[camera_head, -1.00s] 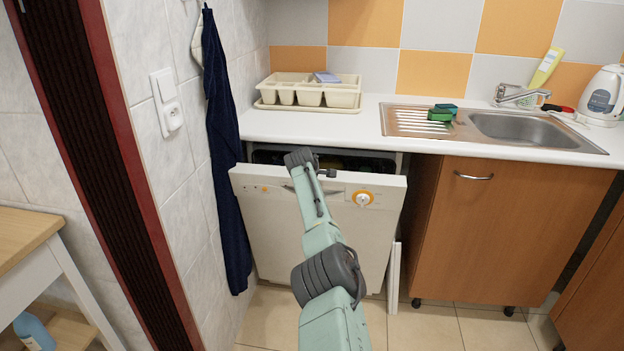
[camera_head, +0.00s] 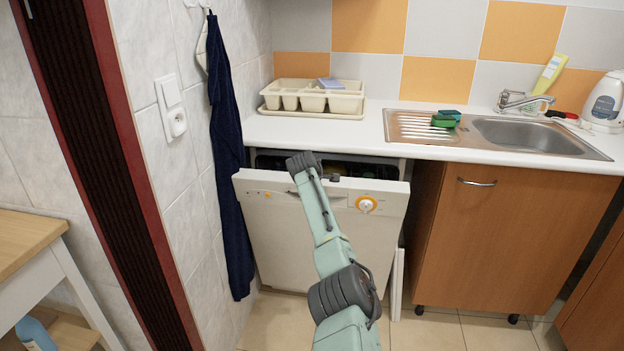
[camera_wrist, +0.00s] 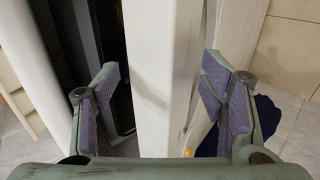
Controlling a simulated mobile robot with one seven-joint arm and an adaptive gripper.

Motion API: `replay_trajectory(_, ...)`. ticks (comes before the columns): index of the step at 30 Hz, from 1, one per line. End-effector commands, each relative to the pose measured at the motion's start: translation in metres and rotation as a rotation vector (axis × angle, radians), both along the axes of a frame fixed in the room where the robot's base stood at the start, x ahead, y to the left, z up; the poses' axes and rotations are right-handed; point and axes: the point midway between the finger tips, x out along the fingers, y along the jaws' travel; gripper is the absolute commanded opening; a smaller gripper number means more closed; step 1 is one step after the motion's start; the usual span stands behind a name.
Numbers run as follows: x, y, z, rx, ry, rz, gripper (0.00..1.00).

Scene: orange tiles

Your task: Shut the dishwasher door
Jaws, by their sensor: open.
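The white dishwasher door (camera_head: 275,225) is partly open in the head view. Its top edge leans out from under the counter, and a dark gap shows the inside. A control panel with an orange-ringed knob (camera_head: 366,204) runs along its top. In the wrist view the door's edge (camera_wrist: 160,110) passes between the fingers of my gripper (camera_wrist: 162,72). The gripper is open, with one finger on each side of the door and visible space beside it. In the head view my arm reaches to the top of the door, and the fingertips are hidden.
The white counter (camera_head: 370,135) above holds a cream cutlery tray (camera_head: 312,110) and a metal sink (camera_head: 525,135). A wooden cabinet (camera_head: 470,240) stands to the right. A dark blue cloth (camera_head: 228,190) hangs on the left wall. Tiled floor (camera_head: 270,325) lies in front.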

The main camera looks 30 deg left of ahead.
Motion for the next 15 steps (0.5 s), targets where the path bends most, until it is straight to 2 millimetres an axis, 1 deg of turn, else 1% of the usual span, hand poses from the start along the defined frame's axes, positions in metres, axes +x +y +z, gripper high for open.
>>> replay_trajectory(8, -0.027, -0.009, 0.022, 0.002, -0.003, -0.001, 0.65)
replay_trajectory(15, -0.055, -0.018, 0.046, 0.003, -0.003, -0.001, 0.65)
